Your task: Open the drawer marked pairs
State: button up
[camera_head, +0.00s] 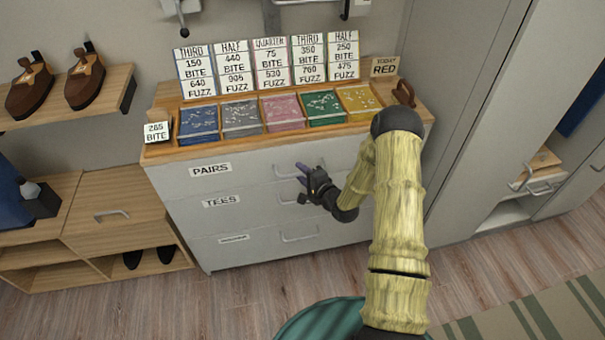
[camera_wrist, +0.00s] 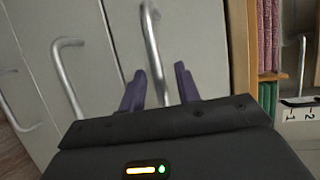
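The drawer marked pairs (camera_head: 240,180) is the top one of a pale grey chest and looks closed. Its metal bar handle (camera_head: 285,173) is partly hidden by my gripper (camera_head: 303,173) in the head view. In the wrist view, my gripper (camera_wrist: 158,78) has two purple fingers spread apart with nothing clamped. The top drawer's handle (camera_wrist: 152,40) runs down the picture between the fingers. I cannot tell whether the fingertips reach past the bar or touch it.
The tees drawer handle (camera_head: 296,196) and bottom drawer handle (camera_head: 300,235) lie below, both drawers closed. On the chest top stand price cards (camera_head: 240,65) and a wooden tray with coloured compartments (camera_head: 283,111). A tall grey cabinet (camera_head: 462,130) stands at right. A green round thing (camera_head: 310,320) is in front.

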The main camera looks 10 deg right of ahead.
grip_shut()
jog(key=shift+s+d, duration=0.1)
dwell(0.3)
